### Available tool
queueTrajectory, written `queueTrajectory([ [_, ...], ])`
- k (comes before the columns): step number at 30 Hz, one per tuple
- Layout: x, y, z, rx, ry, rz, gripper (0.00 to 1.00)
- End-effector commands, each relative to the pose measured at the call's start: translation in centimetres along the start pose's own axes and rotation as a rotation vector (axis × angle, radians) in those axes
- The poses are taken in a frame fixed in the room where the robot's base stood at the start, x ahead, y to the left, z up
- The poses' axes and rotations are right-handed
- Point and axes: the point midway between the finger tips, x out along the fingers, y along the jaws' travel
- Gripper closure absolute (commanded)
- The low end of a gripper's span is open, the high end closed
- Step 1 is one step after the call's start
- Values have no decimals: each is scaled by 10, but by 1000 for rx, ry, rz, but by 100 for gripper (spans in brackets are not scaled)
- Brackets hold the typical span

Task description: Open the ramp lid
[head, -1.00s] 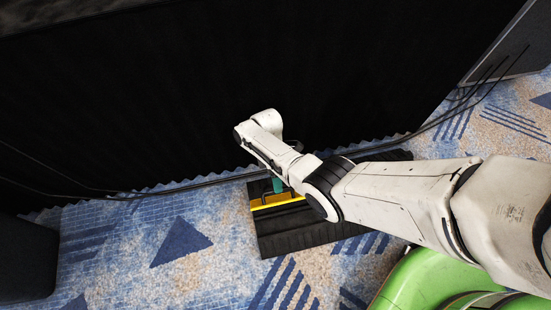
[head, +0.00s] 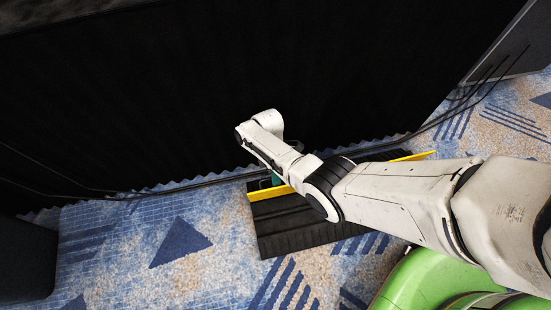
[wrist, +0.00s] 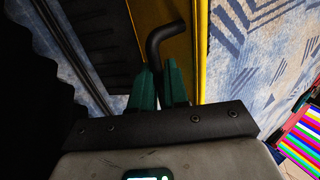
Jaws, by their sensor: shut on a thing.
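A black ribbed ramp (head: 290,228) lies on the carpet. Its lid (head: 268,193) shows as a long yellow strip, tilted up, with its far right end visible beyond my arm. My arm hides the middle of the lid. In the wrist view the yellow lid (wrist: 202,45) runs along the right of a bent black handle (wrist: 164,40). My gripper (wrist: 158,80) has green fingers, shut on this handle. In the head view only a little of the gripper (head: 276,180) shows at the left end of the lid.
A black curtain (head: 200,100) hangs close behind the ramp, with cables (head: 95,187) along its foot. A dark box (head: 25,262) stands at the left. Patterned carpet is free in front. A striped coloured panel (wrist: 301,140) shows in the wrist view.

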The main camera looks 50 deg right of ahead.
Motion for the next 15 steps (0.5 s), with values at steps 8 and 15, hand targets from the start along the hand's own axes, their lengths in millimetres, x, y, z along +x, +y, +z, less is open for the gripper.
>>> queueTrajectory([
  [8, 8, -5, 1, -4, -1, -13, 100],
  [15, 7, -5, 0, -4, 0, -13, 74],
])
